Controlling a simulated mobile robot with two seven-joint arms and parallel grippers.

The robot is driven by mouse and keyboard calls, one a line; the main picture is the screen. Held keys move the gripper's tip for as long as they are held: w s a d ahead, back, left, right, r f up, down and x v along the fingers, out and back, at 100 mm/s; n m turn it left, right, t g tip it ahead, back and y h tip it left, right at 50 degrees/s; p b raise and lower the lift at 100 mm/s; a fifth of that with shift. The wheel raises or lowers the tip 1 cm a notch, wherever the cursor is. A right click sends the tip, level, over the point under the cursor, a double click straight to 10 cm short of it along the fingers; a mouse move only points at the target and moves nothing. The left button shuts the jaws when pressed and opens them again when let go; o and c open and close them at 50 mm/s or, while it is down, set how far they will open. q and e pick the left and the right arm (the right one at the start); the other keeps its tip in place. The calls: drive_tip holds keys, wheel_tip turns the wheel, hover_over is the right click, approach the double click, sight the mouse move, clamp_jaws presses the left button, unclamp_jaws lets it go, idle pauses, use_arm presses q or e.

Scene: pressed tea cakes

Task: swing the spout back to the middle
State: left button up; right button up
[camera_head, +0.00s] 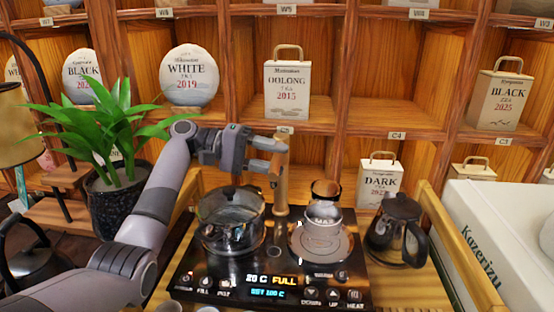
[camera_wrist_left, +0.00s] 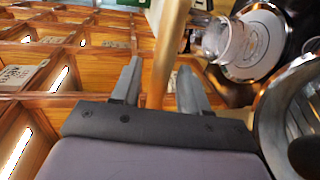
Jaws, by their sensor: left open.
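The spout (camera_head: 281,195) is a brass-coloured post rising from the black heater panel (camera_head: 190,275), between a glass pot and a round plate. Which way its outlet points is hard to tell, as my gripper covers part of its top. My left gripper (camera_head: 271,155) is at the upper part of the spout, coming from the left. In the left wrist view, the open fingers (camera_wrist_left: 159,78) stand on either side of the brass tube (camera_wrist_left: 170,45). I cannot tell whether either finger touches it. My right gripper is not in view.
The glass pot (camera_head: 230,237) stands left of the spout. A small glass vessel (camera_head: 323,213) sits on the round plate (camera_head: 318,247) at right. A dark kettle (camera_head: 397,235) stands further right. A potted plant (camera_head: 110,205) is behind my arm; shelves with tea packages rise behind.

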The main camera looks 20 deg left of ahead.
use_arm(q)
drive_tip(key=v, duration=0.6)
drive_tip(key=shift+b, duration=0.35)
drive_tip(key=shift+s, duration=0.1)
